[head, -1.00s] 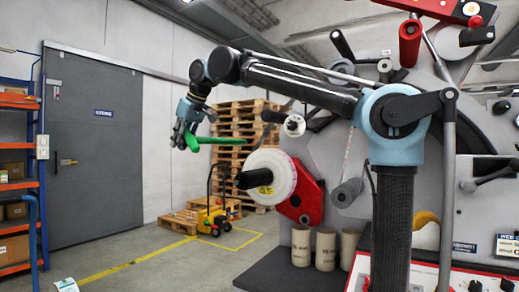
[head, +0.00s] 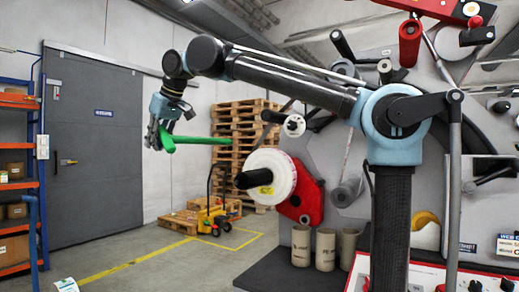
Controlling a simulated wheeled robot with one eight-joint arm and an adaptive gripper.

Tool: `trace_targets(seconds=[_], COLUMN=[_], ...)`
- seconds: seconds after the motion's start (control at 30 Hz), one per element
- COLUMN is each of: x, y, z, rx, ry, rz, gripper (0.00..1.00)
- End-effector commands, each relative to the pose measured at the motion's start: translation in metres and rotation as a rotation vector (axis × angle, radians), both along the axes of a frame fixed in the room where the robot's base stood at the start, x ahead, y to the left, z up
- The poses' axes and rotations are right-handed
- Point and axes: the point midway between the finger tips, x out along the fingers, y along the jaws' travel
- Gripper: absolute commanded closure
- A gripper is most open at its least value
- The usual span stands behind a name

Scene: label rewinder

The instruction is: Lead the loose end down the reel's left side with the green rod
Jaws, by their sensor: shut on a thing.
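My gripper (head: 159,136) is shut on the thick end of the green rod (head: 205,140), up and to the left of the reel. The rod points right, roughly level, with its tip in front of the stacked pallets. The white reel (head: 284,177) sits on a red arm, with a black hub facing left and a yellow label. The rod appears above the reel's left side; I cannot tell its depth from the reel. I cannot clearly make out the loose end; a short dark strip (head: 288,104) shows above the upper roller.
The upper roller (head: 294,125) and other rollers stand on the grey machine panel at right. Cardboard cores (head: 325,249) stand on a dark shelf below the reel. A yellow pallet truck (head: 212,220) is behind. Open floor lies at left.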

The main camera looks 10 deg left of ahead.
Motion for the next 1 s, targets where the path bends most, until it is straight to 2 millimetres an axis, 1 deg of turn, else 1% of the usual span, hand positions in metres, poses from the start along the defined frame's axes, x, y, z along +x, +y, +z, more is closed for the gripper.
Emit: trace_targets(seconds=[0.03, 0.6, 0.73, 1.0], x=[-0.006, -0.054, -0.059, -0.059], y=[0.002, 0.024, 0.027, 0.027], z=[0.0, 0.0, 0.0, 0.0], rx=[0.0, 0.0, 0.0, 0.0], ry=[0.001, 0.0, 0.0, 0.0], rz=[0.003, 0.002, 0.001, 0.001], gripper=[1.0, 1.0, 1.0, 1.0])
